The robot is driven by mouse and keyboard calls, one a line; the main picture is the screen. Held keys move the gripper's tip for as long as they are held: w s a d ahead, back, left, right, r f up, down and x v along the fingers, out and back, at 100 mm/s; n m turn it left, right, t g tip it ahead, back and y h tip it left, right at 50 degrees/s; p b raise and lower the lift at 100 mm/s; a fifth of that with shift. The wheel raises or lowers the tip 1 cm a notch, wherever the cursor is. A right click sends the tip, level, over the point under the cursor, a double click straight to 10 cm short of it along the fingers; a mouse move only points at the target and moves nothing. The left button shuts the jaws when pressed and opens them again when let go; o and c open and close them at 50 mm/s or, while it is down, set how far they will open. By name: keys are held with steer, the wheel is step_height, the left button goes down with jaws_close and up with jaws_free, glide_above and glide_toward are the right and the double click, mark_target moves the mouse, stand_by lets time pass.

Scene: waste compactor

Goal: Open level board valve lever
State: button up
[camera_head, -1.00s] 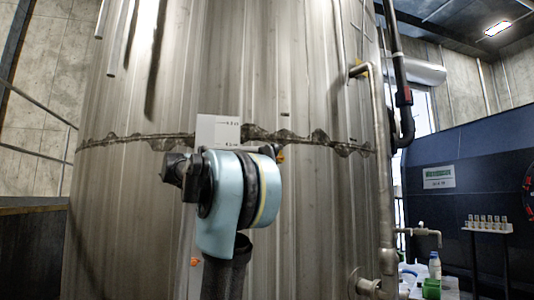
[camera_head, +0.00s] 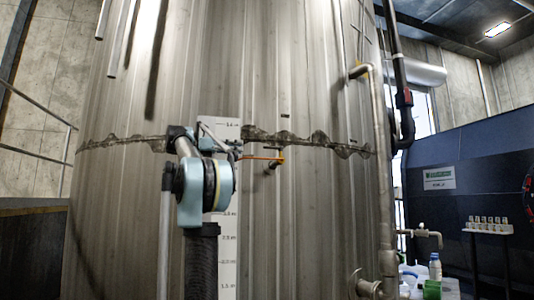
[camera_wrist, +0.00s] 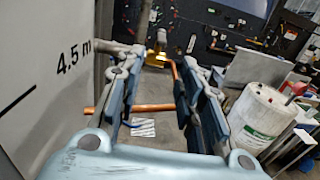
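The white level board (camera_head: 227,262) stands upright against the tank; in the wrist view its face (camera_wrist: 45,95) fills the left side and reads "4,5 m". An orange lever (camera_head: 262,158) lies roughly level to the right of the board, by a small valve fitting (camera_head: 272,165). In the wrist view, an orange bar (camera_wrist: 155,108) crosses behind my fingers, and a brass-coloured fitting (camera_wrist: 157,60) shows beyond. My gripper (camera_head: 238,150) is at the lever's left end in the head view. In the wrist view its fingers (camera_wrist: 163,62) are apart, with nothing clearly held. Contact with the lever cannot be told.
The large metal tank (camera_head: 320,220) stands close behind the board. A vertical pipe (camera_head: 382,180) runs down its right side. A white canister (camera_wrist: 262,115) stands at the right of the wrist view. A small stand with bottles (camera_head: 487,228) is at far right.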

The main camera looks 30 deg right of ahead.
steer(key=x, duration=1.4)
steer(key=shift+s+d, duration=0.1)
steer(key=shift+d, duration=0.3)
jaws_close()
